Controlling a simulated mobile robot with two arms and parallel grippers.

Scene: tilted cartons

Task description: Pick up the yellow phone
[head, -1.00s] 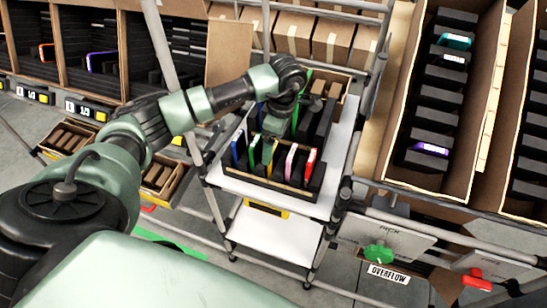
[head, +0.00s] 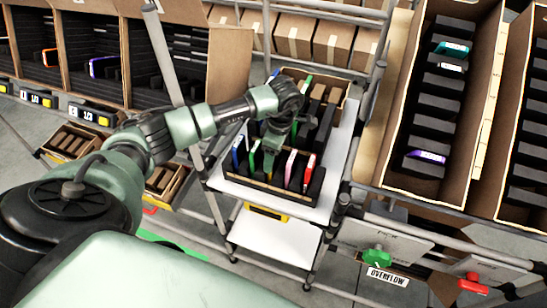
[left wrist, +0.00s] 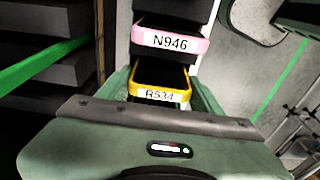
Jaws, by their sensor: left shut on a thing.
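The yellow phone (left wrist: 160,90), labelled R534, sits between the fingers of my left gripper in the left wrist view. In the head view my left gripper (head: 271,142) reaches down into the front carton (head: 262,184) on the white shelf and hides the yellow phone. The gripper is shut on the yellow phone. A pink phone (left wrist: 172,40), labelled N946, stands just beyond it and also shows in the head view (head: 290,164). My right gripper is not in view.
A red phone (head: 309,170), a blue phone (head: 237,153) and a green phone (head: 254,158) stand in the same carton. Metal frame posts flank the white shelf (head: 320,212). A tall carton of black slots (head: 482,110) stands at the right.

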